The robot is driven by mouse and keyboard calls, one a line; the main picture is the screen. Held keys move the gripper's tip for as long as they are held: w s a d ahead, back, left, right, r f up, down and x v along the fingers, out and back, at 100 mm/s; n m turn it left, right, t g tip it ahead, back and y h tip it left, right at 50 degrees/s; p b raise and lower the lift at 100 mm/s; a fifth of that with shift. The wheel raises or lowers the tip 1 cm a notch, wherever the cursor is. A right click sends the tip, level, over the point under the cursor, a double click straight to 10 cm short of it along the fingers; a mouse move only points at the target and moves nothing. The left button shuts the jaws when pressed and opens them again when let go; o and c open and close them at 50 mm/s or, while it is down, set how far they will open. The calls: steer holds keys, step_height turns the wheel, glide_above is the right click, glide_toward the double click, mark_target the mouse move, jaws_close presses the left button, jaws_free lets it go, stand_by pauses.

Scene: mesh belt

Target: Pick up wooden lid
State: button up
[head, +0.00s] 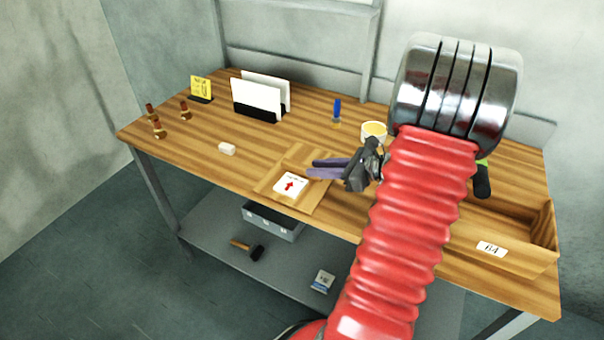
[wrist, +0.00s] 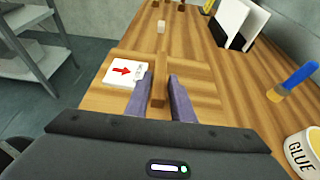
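The wooden lid (head: 317,193) lies flat on the table, its grain blending with the tabletop. A white label with a red arrow shows at its left in the wrist view. A wooden bar (wrist: 160,68), which looks like the lid's handle, shows between my fingers in the wrist view. My gripper (head: 311,168) has two purple fingers pointing left over the lid in the head view. The fingers are apart, one on each side of the bar in the wrist view (wrist: 160,80). Whether they touch it is unclear. The fingers hide part of the lid.
A glue pot (wrist: 304,152) and a blue-handled brush (head: 336,112) stand behind my gripper. A white block (head: 227,149) lies left of the lid. A wooden box marked B4 (head: 515,258) is at the right. A holder with white panels (head: 258,98) stands at the back.

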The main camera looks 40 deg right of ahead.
mark_target(302, 172)
steer(key=x, duration=0.4)
steer(key=shift+d, duration=0.1)
steer(key=shift+c, duration=0.2)
jaws_close()
stand_by(0.3)
